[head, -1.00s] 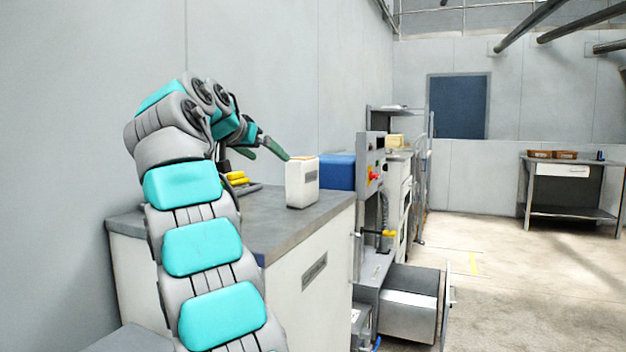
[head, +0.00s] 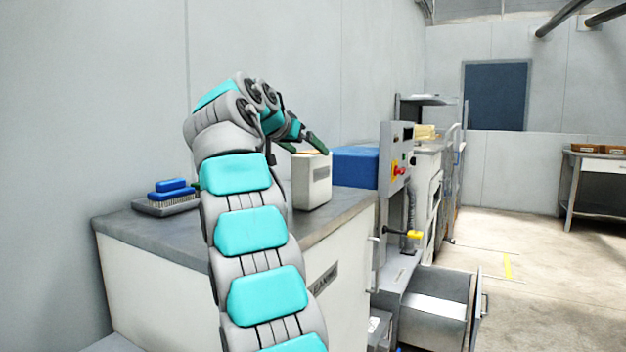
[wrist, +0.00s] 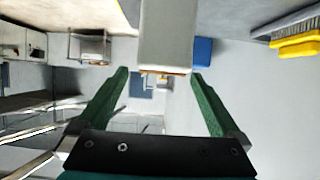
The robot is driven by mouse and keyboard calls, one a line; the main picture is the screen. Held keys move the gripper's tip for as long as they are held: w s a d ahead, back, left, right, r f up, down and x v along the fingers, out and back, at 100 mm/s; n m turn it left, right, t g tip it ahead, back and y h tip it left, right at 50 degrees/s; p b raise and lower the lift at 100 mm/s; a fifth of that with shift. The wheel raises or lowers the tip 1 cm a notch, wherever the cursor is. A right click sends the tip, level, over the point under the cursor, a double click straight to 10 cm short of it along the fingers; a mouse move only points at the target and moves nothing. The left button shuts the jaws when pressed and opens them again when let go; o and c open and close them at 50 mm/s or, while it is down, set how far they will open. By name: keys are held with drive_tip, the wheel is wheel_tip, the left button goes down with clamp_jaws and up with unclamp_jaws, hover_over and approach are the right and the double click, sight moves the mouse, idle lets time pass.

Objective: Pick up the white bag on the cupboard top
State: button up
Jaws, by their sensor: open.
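The white bag (head: 312,185) stands upright on the grey cupboard top (head: 150,226), near its right end, with a tan strip along its top. In the wrist view the bag (wrist: 166,38) appears upside down, coming from the upper edge toward the space between the green fingers. My gripper (wrist: 160,74) is open and empty, fingers spread wider than the bag. In the head view my gripper (head: 308,149) is at the height of the bag's top. I cannot tell whether a finger touches it. My arm hides part of the cupboard top.
A blue brush (head: 172,192) lies on the cupboard top at left. A yellow brush (wrist: 297,42) shows in the wrist view. A blue box (head: 356,166) stands just beyond the bag. A machine with a red knob (head: 396,169) and an open drawer (head: 436,309) are at right.

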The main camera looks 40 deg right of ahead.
sight(310, 152)
drive_tip(key=x, duration=0.4)
drive_tip(key=shift+w+d, duration=0.1)
drive_tip(key=shift+w, duration=0.05)
clamp_jaws()
idle(0.6)
